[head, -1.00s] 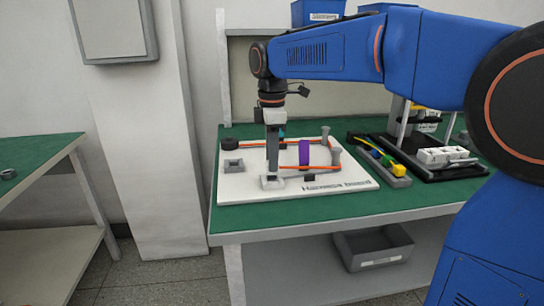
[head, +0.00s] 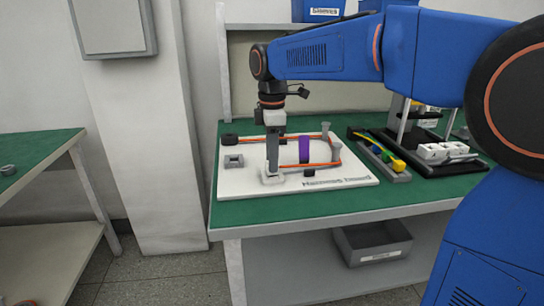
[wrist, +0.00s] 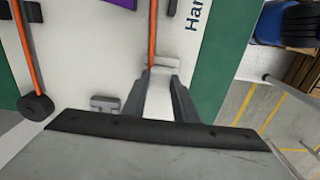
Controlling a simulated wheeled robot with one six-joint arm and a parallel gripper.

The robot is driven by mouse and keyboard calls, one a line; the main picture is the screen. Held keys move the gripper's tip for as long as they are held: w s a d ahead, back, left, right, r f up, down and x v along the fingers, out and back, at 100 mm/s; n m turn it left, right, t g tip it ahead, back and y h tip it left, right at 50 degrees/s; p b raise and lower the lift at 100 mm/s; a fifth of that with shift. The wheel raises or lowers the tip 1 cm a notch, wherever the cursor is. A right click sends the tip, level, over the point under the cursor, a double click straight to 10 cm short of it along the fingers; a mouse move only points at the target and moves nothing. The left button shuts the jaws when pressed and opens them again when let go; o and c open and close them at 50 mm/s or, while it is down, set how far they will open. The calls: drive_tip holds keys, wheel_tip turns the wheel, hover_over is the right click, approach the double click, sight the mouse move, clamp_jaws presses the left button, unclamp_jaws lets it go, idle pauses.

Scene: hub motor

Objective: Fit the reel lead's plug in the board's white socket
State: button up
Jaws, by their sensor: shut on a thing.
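My gripper (head: 272,174) points down at the front left of the white harness board, right at a pale socket block (head: 273,179). In the wrist view, my gripper (wrist: 160,88) is shut on the whitish plug (wrist: 159,102) between its two grey fingers. The pale block (wrist: 167,62) shows just past the fingertips. The orange lead (wrist: 152,38) runs away from there along the board. The black reel (head: 229,140) sits at the board's back left. The fingers hide the plug's front, so I cannot tell whether it is seated in the socket.
A grey block (head: 233,161) stands on the board (head: 228,188) left of my gripper. A purple piece (head: 304,150), a black clip (head: 309,172) and grey posts (head: 335,150) stand to the right. Beyond are a tray of colored parts (head: 398,165) and a black stand with white sockets (head: 432,150).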

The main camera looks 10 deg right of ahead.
idle(0.3)
drive_tip(key=o, duration=1.1)
drive_tip(key=shift+o, duration=0.2)
wheel_tip(320, 180, up, 17)
drive_tip(key=s+d+f+m+t, duration=0.2)
drive_tip(key=s+d+f+m, duration=0.6)
drive_tip(key=s+d+f, duration=0.3)
drive_tip(key=s+d+f+m+t, duration=0.1)
drive_tip(key=s+d+f+m, duration=0.2)
drive_tip(key=s+f+m, duration=0.2)
drive_tip(key=s+d+f+m+t, duration=0.1)
drive_tip(key=s+d+f+m, duration=0.3)
drive_tip(key=s+f, duration=0.7)
wheel_tip(320, 180, down, 2)
drive_tip(key=shift+s+f+m+t, duration=0.15)
drive_tip(key=shift+s+m+t, duration=0.05)
drive_tip(key=shift+m+t, duration=0.25)
